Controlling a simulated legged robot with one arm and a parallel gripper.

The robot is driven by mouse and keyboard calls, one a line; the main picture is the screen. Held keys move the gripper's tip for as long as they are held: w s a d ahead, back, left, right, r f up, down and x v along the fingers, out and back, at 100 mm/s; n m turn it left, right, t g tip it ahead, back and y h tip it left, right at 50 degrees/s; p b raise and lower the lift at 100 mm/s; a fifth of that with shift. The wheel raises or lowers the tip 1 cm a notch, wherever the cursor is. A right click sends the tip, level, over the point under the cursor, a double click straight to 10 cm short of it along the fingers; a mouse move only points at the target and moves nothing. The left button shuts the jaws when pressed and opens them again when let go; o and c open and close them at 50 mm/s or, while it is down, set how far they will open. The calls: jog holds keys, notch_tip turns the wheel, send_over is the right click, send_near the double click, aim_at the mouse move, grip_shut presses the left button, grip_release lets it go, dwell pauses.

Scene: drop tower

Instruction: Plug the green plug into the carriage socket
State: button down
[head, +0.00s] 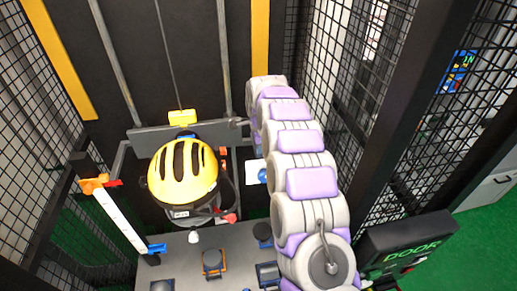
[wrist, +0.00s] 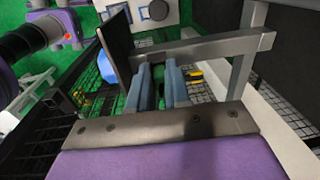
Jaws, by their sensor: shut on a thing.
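In the wrist view my gripper (wrist: 160,80) has its two blue-grey fingers shut on a small dark green piece (wrist: 158,66), which I take to be the green plug; the fingers hide most of it. In the head view the arm hides the gripper and no plug shows. The carriage (head: 146,139) is a grey crossbeam between two rails, with a yellow block on the cable above it and a yellow-helmeted dummy head below. I cannot pick out its socket. In the wrist view a grey bar (wrist: 215,46) and a dark panel (wrist: 116,45) lie close beyond the fingers.
The yellow helmet (head: 183,172) is left of my arm. A white bar (head: 120,222) with orange and blue clamps leans at the left. Mesh walls (head: 400,165) enclose both sides. A grey base plate (head: 190,262) with several dark fittings lies below. A DOOR box (head: 405,245) stands at lower right.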

jog(key=shift+s+d+f, duration=0.1)
jog(key=shift+f, duration=0.2)
dwell(0.4)
jog(key=c, duration=1)
grip_release()
jog(key=shift+f, duration=0.15)
jog(key=shift+r, duration=0.4)
notch_tip(320, 180, up, 16)
jog(key=shift+s+r, duration=0.2)
jog(key=shift+s, duration=0.1)
